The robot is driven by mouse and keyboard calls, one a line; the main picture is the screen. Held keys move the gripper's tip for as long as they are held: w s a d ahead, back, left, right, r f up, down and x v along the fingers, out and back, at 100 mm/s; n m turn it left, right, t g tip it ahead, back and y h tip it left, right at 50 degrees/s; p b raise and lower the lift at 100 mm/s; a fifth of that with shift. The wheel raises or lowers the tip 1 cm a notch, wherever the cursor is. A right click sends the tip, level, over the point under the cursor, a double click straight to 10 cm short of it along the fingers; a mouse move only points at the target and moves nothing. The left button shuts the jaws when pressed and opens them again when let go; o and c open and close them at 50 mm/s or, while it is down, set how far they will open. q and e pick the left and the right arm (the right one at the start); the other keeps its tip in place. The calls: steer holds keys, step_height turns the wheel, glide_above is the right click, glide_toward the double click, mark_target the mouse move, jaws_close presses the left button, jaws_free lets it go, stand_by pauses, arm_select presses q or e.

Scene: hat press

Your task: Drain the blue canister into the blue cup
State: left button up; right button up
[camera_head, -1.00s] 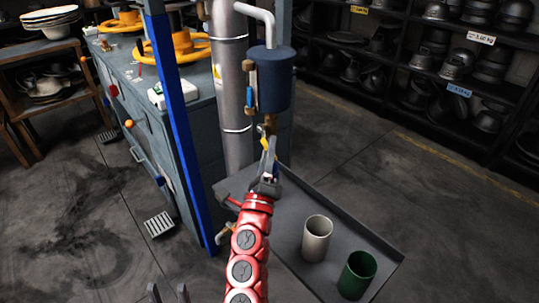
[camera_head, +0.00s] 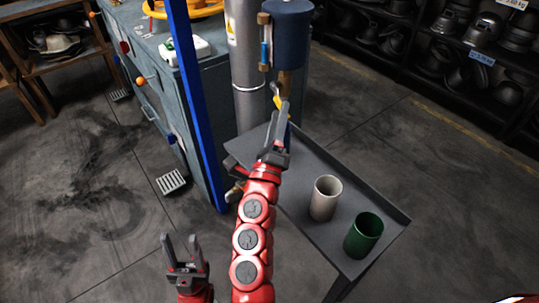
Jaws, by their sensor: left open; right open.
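The blue canister (camera_head: 289,38) hangs upright by the grey pipe, with a brass outlet and a small yellow tap handle (camera_head: 277,96) below it. My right gripper (camera_head: 280,120) is open, its fingertips just below the tap handle in the picture; I cannot tell whether they touch it. No blue cup shows clearly; a small patch of blue beside the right gripper may be part of it, mostly hidden behind the gripper and arm. My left gripper (camera_head: 183,248) is open and empty, low at the left over the floor.
A grey tray table (camera_head: 302,160) stands under the canister, holding a beige cup (camera_head: 325,198) and a green cup (camera_head: 363,235). A blue post (camera_head: 193,100) and a grey cabinet (camera_head: 150,95) stand left of it. A floor grate (camera_head: 171,182) lies beyond the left gripper.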

steer(key=v, duration=1.5)
steer(key=shift+p, duration=0.4)
steer(key=shift+d, duration=0.1)
